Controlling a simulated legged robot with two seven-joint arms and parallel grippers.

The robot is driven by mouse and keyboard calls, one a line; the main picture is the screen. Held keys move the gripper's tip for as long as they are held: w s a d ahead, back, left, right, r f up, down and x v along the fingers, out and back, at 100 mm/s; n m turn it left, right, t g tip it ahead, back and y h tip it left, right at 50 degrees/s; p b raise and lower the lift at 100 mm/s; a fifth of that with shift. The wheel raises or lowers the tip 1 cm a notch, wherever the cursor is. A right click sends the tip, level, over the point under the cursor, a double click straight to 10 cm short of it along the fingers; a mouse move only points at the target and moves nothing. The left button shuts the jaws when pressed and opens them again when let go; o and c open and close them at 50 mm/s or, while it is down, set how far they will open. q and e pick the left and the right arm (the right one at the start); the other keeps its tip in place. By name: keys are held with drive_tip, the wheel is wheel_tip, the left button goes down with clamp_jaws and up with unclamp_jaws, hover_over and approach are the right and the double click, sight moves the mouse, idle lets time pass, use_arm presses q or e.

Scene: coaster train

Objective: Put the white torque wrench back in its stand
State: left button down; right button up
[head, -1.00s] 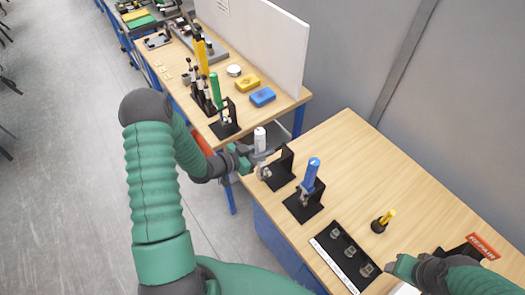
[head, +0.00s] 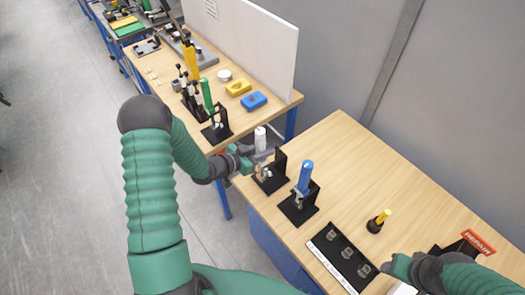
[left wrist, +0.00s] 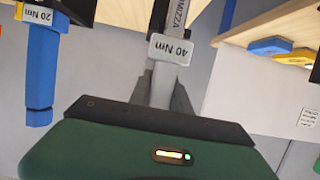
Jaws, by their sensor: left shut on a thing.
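The white torque wrench (head: 260,140) is upright, handle up, at the black stand (head: 277,166) on the near wooden table. My left gripper (head: 250,158) is shut on it from the left. In the left wrist view the wrench's 40 Nm tag (left wrist: 171,49) shows just beyond my left gripper (left wrist: 161,84). The wrench's lower end overlaps the stand in the head view; I cannot tell whether it is seated. My right gripper (head: 393,267) is at the lower right, its fingers not clear.
A blue torque wrench (head: 305,177) stands in its own holder just right, tagged 20 Nm in the left wrist view (left wrist: 40,62). A black tray (head: 340,256), a yellow-handled tool (head: 379,220) and a REPAIR sign (head: 478,242) lie farther right. The table's back middle is clear.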

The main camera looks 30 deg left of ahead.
use_arm(q)
drive_tip(key=shift+w+d, duration=0.1)
drive_tip(key=shift+w, duration=0.1)
drive_tip(key=shift+w+d+r+b, duration=0.1)
drive_tip(key=shift+w+d, duration=0.2)
drive_tip(key=shift+w, duration=0.2)
drive_tip(key=shift+w+d+b, duration=0.15)
drive_tip(key=shift+w+d, duration=0.1)
drive_tip(key=shift+w, duration=0.2)
drive_tip(key=shift+w+d+r+b, duration=0.1)
drive_tip(key=shift+w+d, duration=0.2)
drive_tip(key=shift+w, duration=0.3)
idle(0.5)
drive_tip(key=shift+f+b, duration=0.8)
drive_tip(key=shift+f, duration=0.1)
idle(0.4)
